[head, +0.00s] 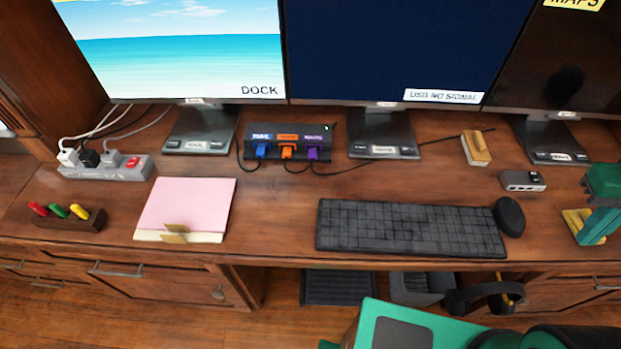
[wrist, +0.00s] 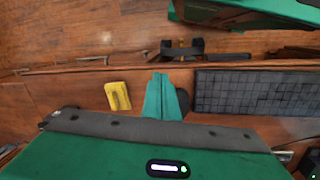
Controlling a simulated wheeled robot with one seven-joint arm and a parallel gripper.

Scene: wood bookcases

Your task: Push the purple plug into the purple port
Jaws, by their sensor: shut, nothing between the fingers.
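The purple plug (head: 312,153) is at the front of the dark dock (head: 262,151) in the head view, below a purple label (head: 313,139). Its dark cable runs off to the right. The purple port itself is hidden, and I cannot tell how deep the plug sits. My gripper (head: 590,240) is far to the right, near the desk's right front, beyond the mouse. In the wrist view my gripper (wrist: 163,85) has its teal fingers together, with nothing between them. The dock and plug are out of the wrist view.
Blue (head: 261,151) and orange (head: 287,152) plugs stand left of the purple one. Monitor stands (head: 384,145) flank the dock. The keyboard (head: 410,228) and mouse (head: 509,216) lie in front. A yellow object (wrist: 118,96) is beside my gripper. Desk between dock and keyboard is mostly clear.

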